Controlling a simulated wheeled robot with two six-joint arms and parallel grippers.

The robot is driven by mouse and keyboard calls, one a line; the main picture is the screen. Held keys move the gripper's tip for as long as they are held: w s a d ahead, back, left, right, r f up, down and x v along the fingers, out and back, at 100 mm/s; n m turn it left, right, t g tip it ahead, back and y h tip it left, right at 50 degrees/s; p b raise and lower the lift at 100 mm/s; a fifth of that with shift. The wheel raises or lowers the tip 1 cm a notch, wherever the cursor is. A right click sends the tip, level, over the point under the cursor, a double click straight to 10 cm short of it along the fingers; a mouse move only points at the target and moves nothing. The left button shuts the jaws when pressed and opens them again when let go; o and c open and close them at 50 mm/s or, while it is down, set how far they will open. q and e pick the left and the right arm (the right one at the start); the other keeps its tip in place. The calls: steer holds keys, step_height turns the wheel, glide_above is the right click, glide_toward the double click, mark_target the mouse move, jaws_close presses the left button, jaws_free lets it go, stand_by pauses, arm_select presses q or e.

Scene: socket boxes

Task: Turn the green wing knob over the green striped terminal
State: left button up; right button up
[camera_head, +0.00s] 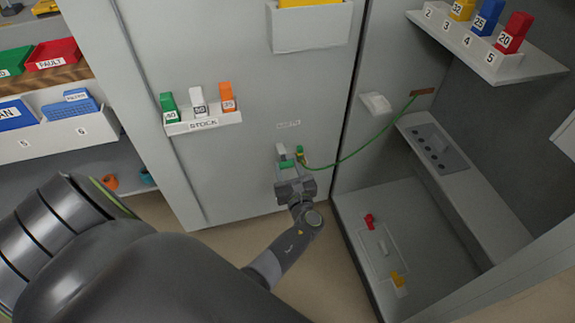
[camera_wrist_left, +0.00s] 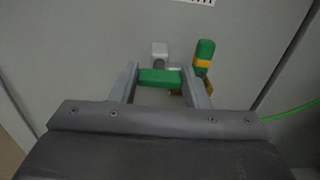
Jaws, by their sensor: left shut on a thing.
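The green wing knob (camera_wrist_left: 160,78) lies as a flat green bar between the two fingers of my left gripper (camera_wrist_left: 162,80) in the left wrist view. My left gripper is shut on it, close to the grey panel; in the head view the gripper (camera_head: 291,174) largely covers the knob. Just right of the knob stands a green terminal with a yellow stripe (camera_wrist_left: 204,56), with a brass-coloured part below it. It also shows in the head view (camera_head: 300,153), where a green wire runs from it. My right gripper is not in view.
The green wire (camera_head: 362,145) runs right into the open cabinet. A stock shelf (camera_head: 204,125) with green, white and orange pieces hangs to the left on the panel. A grey box (camera_head: 312,34) is mounted above. Red (camera_head: 369,221) and yellow (camera_head: 398,280) parts lie on the cabinet floor.

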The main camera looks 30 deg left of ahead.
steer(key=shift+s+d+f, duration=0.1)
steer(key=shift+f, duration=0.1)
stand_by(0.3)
arm_select(q)
steer(key=o, duration=1)
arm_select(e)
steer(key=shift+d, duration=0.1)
